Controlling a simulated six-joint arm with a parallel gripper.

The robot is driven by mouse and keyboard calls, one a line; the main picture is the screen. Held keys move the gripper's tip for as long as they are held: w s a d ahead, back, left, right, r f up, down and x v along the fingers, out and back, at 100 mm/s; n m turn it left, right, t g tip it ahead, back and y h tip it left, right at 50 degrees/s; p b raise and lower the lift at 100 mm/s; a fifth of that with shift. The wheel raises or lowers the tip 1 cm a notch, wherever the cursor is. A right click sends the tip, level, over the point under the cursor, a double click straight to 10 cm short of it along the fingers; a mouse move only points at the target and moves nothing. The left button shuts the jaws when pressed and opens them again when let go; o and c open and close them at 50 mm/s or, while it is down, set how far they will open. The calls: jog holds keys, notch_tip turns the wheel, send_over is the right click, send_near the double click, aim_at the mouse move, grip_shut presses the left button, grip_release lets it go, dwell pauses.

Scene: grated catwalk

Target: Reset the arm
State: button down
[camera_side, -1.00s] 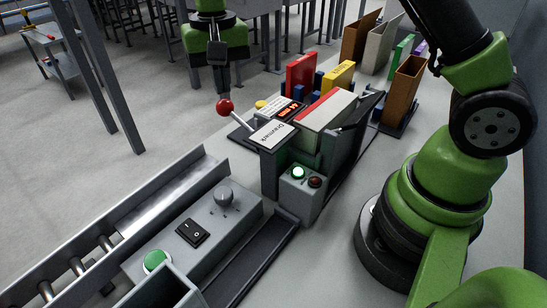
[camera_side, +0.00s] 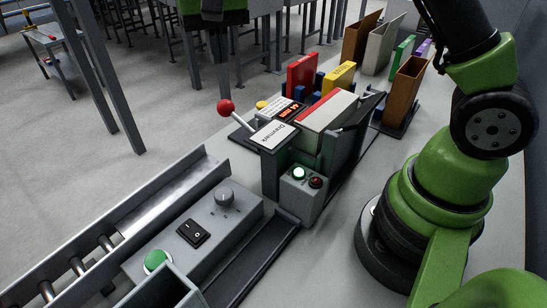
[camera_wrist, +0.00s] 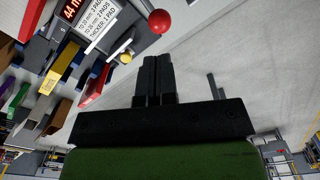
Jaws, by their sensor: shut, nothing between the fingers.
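My gripper (camera_side: 220,62) hangs fingers down in the side view, above the red ball knob (camera_side: 225,106) of a lever. Its fingers are shut and empty. The wrist view shows the shut black fingers (camera_wrist: 157,62) side by side, with the red knob (camera_wrist: 158,21) beyond their tips and apart from them. The lever's rod tilts up and left from a dark base beside the labelled box (camera_side: 272,134).
Red (camera_side: 301,73) and yellow (camera_side: 339,76) upright pieces and brown bins (camera_side: 408,80) stand along the bench behind. In front are a grey control box with a green button (camera_side: 157,261) and a roller conveyor (camera_side: 77,266). Open floor lies to the left.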

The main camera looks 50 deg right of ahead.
jog(key=shift+s+r, duration=0.2)
jog(key=shift+r, duration=0.15)
jog(key=s+r+n+t+y, duration=0.1)
jog(key=s+r+t, duration=0.2)
jog(key=s, duration=0.8)
jog(key=s+d+r+n+t+y, duration=0.1)
jog(key=s+r+t, duration=0.2)
jog(key=s, duration=0.8)
jog(key=shift+d+t, duration=0.15)
jog(key=shift+t, duration=0.45)
jog(key=shift+s+r, duration=0.1)
